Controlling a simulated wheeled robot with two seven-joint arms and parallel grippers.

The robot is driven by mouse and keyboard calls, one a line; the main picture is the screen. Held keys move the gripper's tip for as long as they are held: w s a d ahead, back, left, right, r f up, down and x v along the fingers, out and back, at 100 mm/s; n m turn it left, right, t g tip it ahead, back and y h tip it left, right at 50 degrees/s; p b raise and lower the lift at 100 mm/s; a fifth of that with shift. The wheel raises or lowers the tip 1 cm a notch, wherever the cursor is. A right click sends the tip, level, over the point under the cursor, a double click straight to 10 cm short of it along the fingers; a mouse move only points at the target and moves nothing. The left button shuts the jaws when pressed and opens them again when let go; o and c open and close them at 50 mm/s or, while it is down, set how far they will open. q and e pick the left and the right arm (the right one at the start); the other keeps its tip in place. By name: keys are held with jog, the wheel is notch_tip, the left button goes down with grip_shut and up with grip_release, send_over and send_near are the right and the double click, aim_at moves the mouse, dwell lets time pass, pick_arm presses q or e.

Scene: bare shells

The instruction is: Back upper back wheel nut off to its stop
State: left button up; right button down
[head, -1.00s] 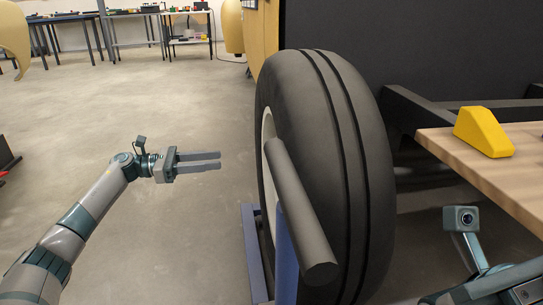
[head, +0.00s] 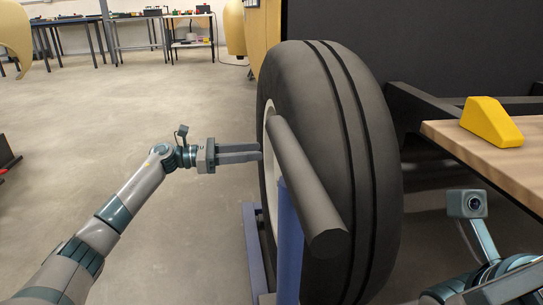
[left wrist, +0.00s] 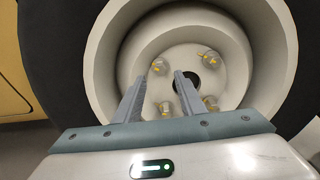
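The wheel (head: 325,150) stands upright right of my left arm; its pale rim shows in the left wrist view (left wrist: 110,60). Around the dark hub hole are several nuts with yellow marks: upper left (left wrist: 160,67), upper right (left wrist: 208,58), lower left (left wrist: 165,108) and lower right (left wrist: 210,102). I cannot tell which upper one is the back one. My left gripper (head: 260,152) points at the wheel's face. In the left wrist view its fingers (left wrist: 160,80) are apart, with the upper-left nut beyond the gap; contact cannot be told. My right gripper's fingers are out of view.
A dark grey cylindrical bar (head: 308,190) on a blue stand (head: 288,245) stands close before the wheel, right of my left gripper. A wooden table (head: 475,150) with a yellow block (head: 491,122) is at right. Open floor (head: 130,120) lies left of the wheel.

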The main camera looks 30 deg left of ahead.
pick_arm(q)
jog(key=b+x, duration=0.1)
jog(key=x, duration=0.5)
jog(key=shift+b, duration=0.4)
jog(key=shift+w+d, duration=0.1)
jog(key=shift+c, duration=0.3)
grip_shut()
